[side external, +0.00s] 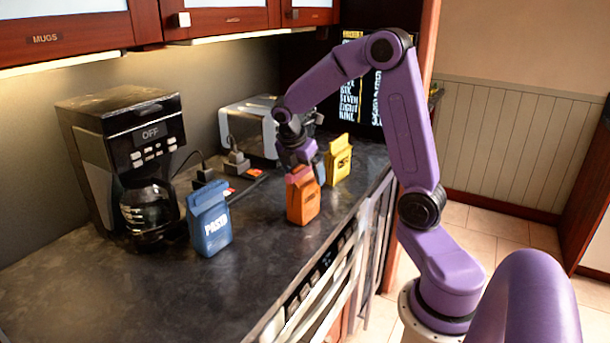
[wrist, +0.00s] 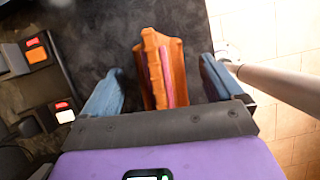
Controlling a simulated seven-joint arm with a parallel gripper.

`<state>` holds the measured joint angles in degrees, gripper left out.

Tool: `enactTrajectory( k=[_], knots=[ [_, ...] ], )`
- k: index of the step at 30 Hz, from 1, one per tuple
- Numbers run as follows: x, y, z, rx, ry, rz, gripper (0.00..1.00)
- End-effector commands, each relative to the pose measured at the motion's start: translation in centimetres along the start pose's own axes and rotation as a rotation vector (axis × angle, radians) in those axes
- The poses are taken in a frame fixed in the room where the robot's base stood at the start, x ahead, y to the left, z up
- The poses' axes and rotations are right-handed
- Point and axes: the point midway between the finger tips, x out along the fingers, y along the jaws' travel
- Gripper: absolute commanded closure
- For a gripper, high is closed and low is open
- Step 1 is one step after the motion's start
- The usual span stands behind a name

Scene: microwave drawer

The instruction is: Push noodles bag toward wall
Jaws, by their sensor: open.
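An orange bag (side external: 303,204) stands upright on the dark counter near its front edge; its small white label is too small to read for certain. My gripper (side external: 302,172) is over its top, pointing down, with its jaws open. In the wrist view the orange bag (wrist: 152,62) sits between the two blue fingers of my gripper (wrist: 160,88), with a gap on each side. A yellow bag (side external: 339,160) stands just behind and to the right. A blue bag (side external: 209,218) marked PASTA stands to the left. The wall (side external: 40,160) runs behind the counter.
A coffee maker (side external: 125,150) stands at the back left. A toaster (side external: 250,128) and plugged cords (side external: 237,160) are by the wall behind the orange bag. Oven handles (side external: 325,290) run below the front edge. The front left counter (side external: 130,295) is clear.

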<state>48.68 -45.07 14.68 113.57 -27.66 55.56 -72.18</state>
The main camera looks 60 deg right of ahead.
Motion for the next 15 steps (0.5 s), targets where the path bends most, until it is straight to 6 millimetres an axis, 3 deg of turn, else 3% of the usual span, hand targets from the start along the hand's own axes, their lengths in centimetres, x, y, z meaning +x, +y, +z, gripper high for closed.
enactTrajectory(
  k=[6, 15],
  knots=[
    [1.37, -0.04, -0.03, -0.001, 0.0, -0.001, 0.06],
    [1.47, -0.03, -0.02, -0.001, 0.0, 0.0, 0.06]
  ],
)
